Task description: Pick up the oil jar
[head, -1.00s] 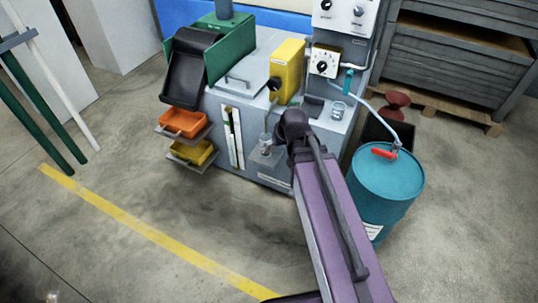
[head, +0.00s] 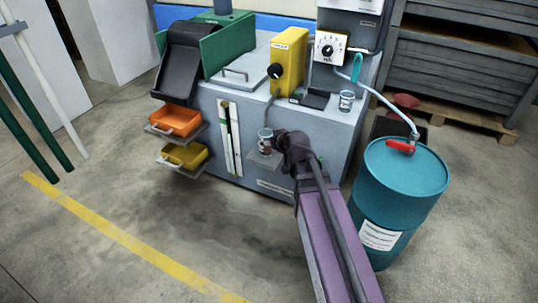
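A small glass jar (head: 265,136) with dark brownish contents stands on a little shelf (head: 262,160) at the machine's front, below the thin spout of the yellow box. A second clear glass jar (head: 346,103) with a label stands on the machine's top at the right. I cannot tell from any readable label which is the oil jar. My gripper (head: 277,141) is right beside the shelf jar, on its right side, at about its height. Its fingers are small and partly hidden by the wrist, so opening and contact are unclear.
A blue drum (head: 402,190) with a red-handled valve stands close to the right of my arm. An orange bin (head: 175,121) and a yellow bin (head: 184,155) stick out at the left. The yellow box (head: 288,60) rises above the shelf. The floor in front is clear.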

